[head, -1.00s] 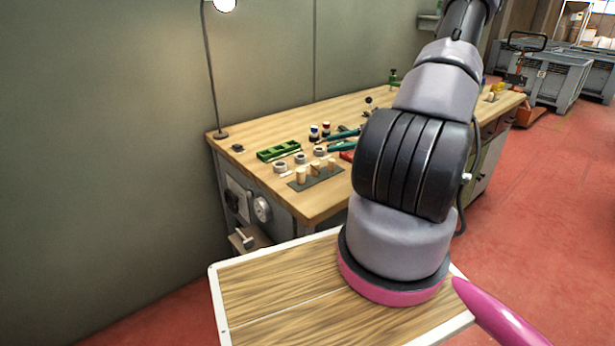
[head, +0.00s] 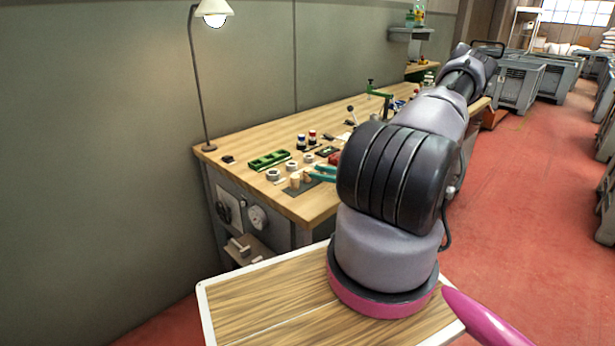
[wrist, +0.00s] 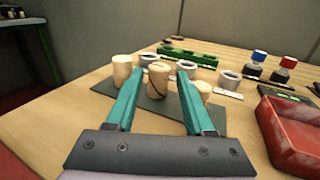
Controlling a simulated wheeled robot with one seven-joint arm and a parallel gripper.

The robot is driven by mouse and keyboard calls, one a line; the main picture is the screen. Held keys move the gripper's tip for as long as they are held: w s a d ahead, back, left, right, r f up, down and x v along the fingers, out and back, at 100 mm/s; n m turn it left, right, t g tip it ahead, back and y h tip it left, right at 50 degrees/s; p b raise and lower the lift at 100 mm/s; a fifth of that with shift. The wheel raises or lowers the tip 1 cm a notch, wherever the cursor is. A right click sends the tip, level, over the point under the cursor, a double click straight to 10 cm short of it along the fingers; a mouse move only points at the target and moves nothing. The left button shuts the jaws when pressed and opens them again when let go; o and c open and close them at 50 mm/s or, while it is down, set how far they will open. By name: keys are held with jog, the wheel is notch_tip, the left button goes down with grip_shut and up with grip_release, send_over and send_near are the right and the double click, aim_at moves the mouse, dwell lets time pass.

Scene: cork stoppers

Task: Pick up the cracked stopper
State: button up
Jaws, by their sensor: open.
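The cracked stopper (wrist: 158,82) is a pale cork cylinder with a dark diagonal line down its side. It stands upright on a dark grey mat (wrist: 103,86) in the wrist view, between two other stoppers. The left stopper (wrist: 122,70) and the right stopper (wrist: 204,88) show no such line; the right one is partly hidden by a finger. My gripper (wrist: 160,72) is open, its teal fingers either side of the cracked stopper in the picture. I cannot tell whether they touch it. In the head view my gripper (head: 324,173) is low beside the stoppers.
A red tray (wrist: 290,132) lies at the right. A lamp (head: 208,80) stands at the bench's back left corner.

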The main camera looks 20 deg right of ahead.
aim_at(307, 169)
jog(key=x, duration=0.4)
jog(key=shift+w+a, duration=0.25)
jog(key=shift+c, duration=0.3)
grip_shut()
jog(key=shift+r, duration=0.1)
